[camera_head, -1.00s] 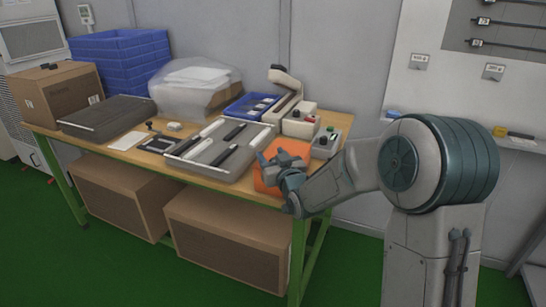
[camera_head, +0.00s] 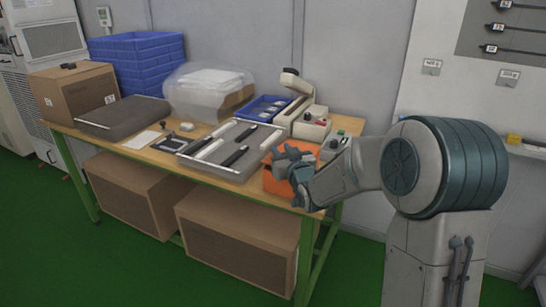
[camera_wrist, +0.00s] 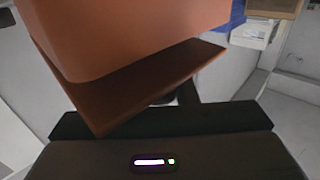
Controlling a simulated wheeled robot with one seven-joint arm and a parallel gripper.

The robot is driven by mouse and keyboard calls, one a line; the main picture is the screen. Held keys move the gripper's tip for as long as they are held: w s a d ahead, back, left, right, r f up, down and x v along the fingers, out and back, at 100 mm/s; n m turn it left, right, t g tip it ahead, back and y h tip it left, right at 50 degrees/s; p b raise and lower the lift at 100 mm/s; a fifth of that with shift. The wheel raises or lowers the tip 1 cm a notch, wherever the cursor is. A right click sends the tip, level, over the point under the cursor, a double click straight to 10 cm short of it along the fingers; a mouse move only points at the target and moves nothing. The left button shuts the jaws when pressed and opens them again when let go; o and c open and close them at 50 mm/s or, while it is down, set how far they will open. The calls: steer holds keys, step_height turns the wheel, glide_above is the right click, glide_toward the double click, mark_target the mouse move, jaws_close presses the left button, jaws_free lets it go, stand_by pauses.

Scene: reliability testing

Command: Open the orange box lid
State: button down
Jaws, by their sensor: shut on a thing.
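The orange box (camera_head: 276,184) stands at the front right of the workbench, partly hidden behind my gripper (camera_head: 288,163). In the wrist view, the orange box (camera_wrist: 130,38) fills the top left. A darker orange flat panel (camera_wrist: 145,92), which looks like its lid, slants beneath it, with its edge sticking out toward my gripper. My gripper is shut on the lid's edge; the fingertips are mostly hidden there. How far the lid is open I cannot tell.
A grey tray (camera_head: 196,154) with black and white bars lies just left of the box. A grey control box with buttons (camera_head: 334,146) stands close behind on the right. Blue crates (camera_head: 140,62) and a cardboard box (camera_head: 75,92) are farther left on the workbench (camera_head: 120,148).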

steer(key=shift+d+r, duration=0.1)
steer(key=shift+d, duration=0.1)
steer(key=c, duration=1.1)
jaws_free()
steer(key=shift+d, duration=0.1)
steer(key=shift+s, duration=0.1)
steer(key=v, duration=1.3)
steer(key=shift+s, duration=0.3)
